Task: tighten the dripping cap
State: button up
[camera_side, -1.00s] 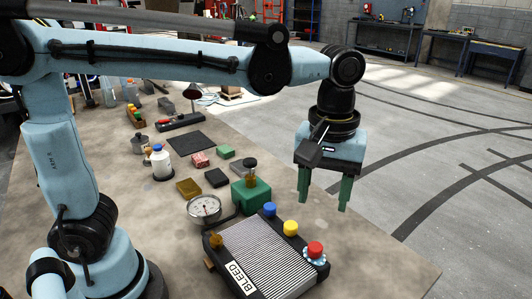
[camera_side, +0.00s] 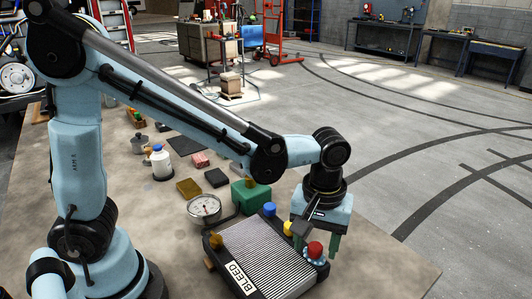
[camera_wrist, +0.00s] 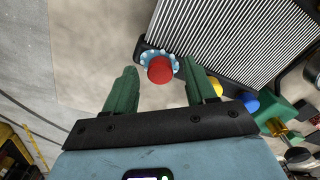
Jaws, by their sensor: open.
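A red cap (camera_side: 315,249) sits on a light-blue and white patterned ring (camera_side: 318,260) at the near right corner of the finned radiator block (camera_side: 255,252). Yellow (camera_side: 288,228) and blue (camera_side: 269,209) caps stand along the same edge. My gripper (camera_side: 318,237) points down beside this edge, behind the red cap in the side view, with one finger partly hidden. In the wrist view my gripper (camera_wrist: 160,68) is open and empty. The red cap (camera_wrist: 160,70) appears between its fingertips, seemingly just beyond them; I cannot tell the exact gap.
The table (camera_side: 390,262) is clear to the right.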

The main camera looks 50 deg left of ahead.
jog(key=shift+f, duration=0.15)
jog(key=shift+c, duration=0.2)
grip_shut()
jog(key=shift+m, duration=0.5)
jog(key=m, duration=0.3)
jog(key=shift+m, duration=0.4)
jog(key=m, duration=0.4)
jog(key=shift+m, duration=0.3)
jog(key=m, duration=0.8)
jog(key=shift+m, duration=0.6)
